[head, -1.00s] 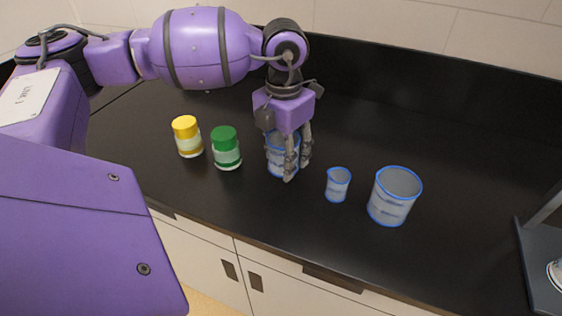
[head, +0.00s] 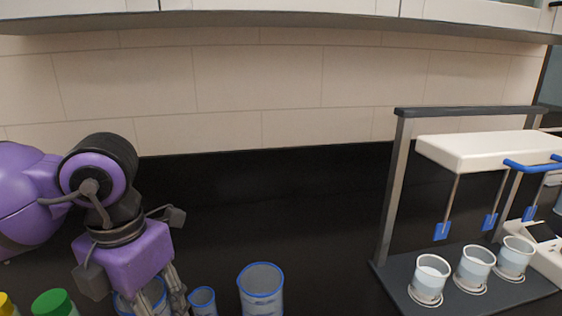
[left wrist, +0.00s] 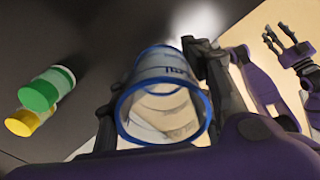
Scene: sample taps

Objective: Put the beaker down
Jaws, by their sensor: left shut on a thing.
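My left gripper (head: 160,292) is shut on a clear beaker with a blue rim (head: 127,304), low in the head view. In the left wrist view the beaker (left wrist: 165,65) sits between the two fingers (left wrist: 160,85), its open mouth towards the camera. Its base is out of the head view, so I cannot tell whether it touches the black counter. My right gripper (left wrist: 285,40) shows only in the left wrist view, at the upper right, its fingers apart and empty.
A small beaker (head: 203,302) and a large beaker (head: 260,290) stand right of the left gripper. Green-capped (head: 54,303) and yellow-capped (head: 6,305) jars stand left. At right is a tap stand (head: 395,200) with several beakers on its base. The counter between large beaker and stand looks clear.

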